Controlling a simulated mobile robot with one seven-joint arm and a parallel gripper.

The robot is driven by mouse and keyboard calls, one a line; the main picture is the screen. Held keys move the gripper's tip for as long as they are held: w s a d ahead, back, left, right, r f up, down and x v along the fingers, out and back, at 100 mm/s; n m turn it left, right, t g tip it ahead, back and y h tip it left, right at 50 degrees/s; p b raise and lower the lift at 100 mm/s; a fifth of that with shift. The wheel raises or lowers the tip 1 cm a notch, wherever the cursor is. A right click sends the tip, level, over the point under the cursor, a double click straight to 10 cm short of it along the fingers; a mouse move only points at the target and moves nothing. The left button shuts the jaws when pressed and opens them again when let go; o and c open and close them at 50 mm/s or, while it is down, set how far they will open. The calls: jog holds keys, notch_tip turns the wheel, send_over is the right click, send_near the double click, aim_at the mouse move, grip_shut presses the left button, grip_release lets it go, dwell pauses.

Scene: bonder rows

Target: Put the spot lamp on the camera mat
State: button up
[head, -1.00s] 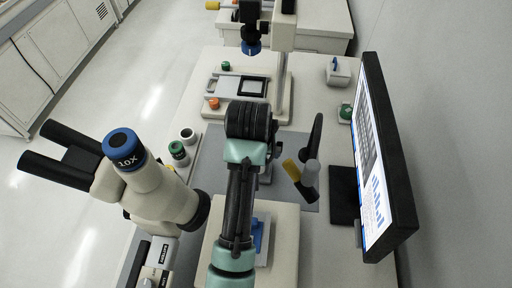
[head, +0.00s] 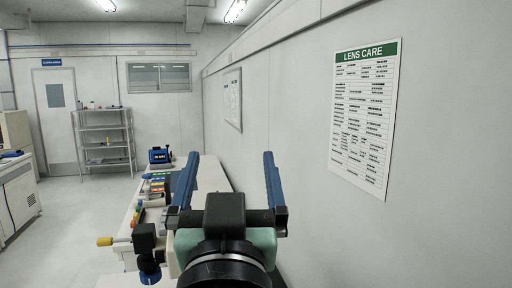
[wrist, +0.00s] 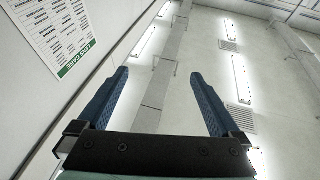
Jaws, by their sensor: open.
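My gripper (head: 229,165) is raised in the head view, with its two blue fingers wide apart and nothing between them. It also shows open and empty in the wrist view (wrist: 158,78), pointing toward the ceiling lights. I cannot make out the spot lamp or the camera mat in either view now. The near part of the bench is below the head view or behind my arm.
The long bench (head: 216,180) runs away along the right wall, with several coloured items on its left side and a blue device (head: 160,156) farther back. A "LENS CARE" poster (head: 364,115) hangs at right. A metal shelf (head: 104,140) stands far left; the floor (head: 75,225) is clear.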

jog(key=s+d+r+t+h, duration=0.1)
jog(key=s+d+r+t, duration=0.2)
jog(key=s+r, duration=0.7)
jog(key=shift+s+r+m+t, duration=0.3)
jog(key=shift+s+r+t, duration=0.15)
jog(key=shift+t, duration=0.75)
jog(key=shift+w, duration=0.1)
